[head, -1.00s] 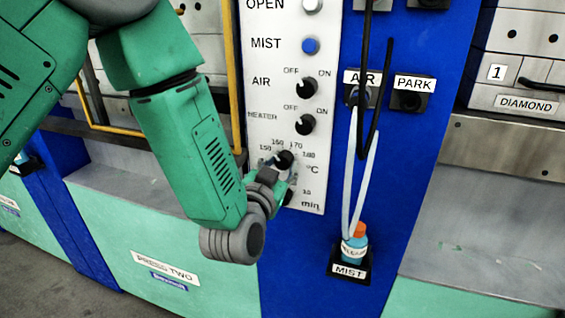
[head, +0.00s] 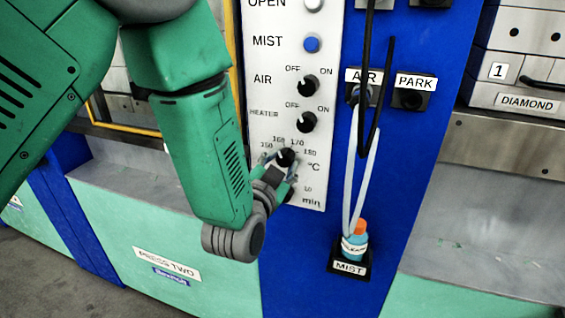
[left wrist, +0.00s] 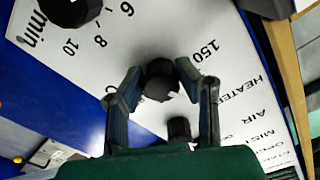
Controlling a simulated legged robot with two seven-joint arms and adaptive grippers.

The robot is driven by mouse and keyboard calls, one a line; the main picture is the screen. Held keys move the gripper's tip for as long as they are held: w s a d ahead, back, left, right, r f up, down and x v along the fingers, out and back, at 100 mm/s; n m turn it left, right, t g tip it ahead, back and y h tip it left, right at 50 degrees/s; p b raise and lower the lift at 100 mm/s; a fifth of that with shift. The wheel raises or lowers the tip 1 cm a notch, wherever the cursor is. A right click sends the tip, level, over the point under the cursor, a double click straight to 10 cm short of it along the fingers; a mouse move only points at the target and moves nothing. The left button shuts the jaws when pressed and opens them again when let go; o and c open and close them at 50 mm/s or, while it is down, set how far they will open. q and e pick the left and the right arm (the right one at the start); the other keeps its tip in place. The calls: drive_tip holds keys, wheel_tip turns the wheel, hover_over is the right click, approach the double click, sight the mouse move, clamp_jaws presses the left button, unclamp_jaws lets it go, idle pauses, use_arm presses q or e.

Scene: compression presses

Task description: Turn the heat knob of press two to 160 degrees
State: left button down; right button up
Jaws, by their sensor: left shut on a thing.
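The heat knob (head: 286,155) is black and sits on the white control panel of press two, under a scale with marks from 150 to 180 and °C beside it. My left gripper (head: 284,164) reaches it from the lower left and is shut on it. In the left wrist view the heat knob (left wrist: 158,82) lies between the two fingertips of the left gripper (left wrist: 159,74), with the 150 mark near the right finger. The fingers hide part of the dial, and I cannot read the knob's exact setting. My right gripper is not in view.
Above are the heater switch (head: 307,122), the air switch (head: 308,85) and the blue mist button (head: 312,44). The timer knob (left wrist: 70,8) is close below the heat knob. Hoses (head: 365,160) hang to the right, above the mist bottle (head: 354,245). The PRESS TWO label (head: 168,264) is lower left.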

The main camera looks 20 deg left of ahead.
use_arm(q)
drive_tip(key=c, duration=1.2)
unclamp_jaws()
drive_tip(key=shift+d, duration=0.1)
drive_tip(key=shift+s+r, duration=0.1)
drive_tip(key=s, duration=1.2)
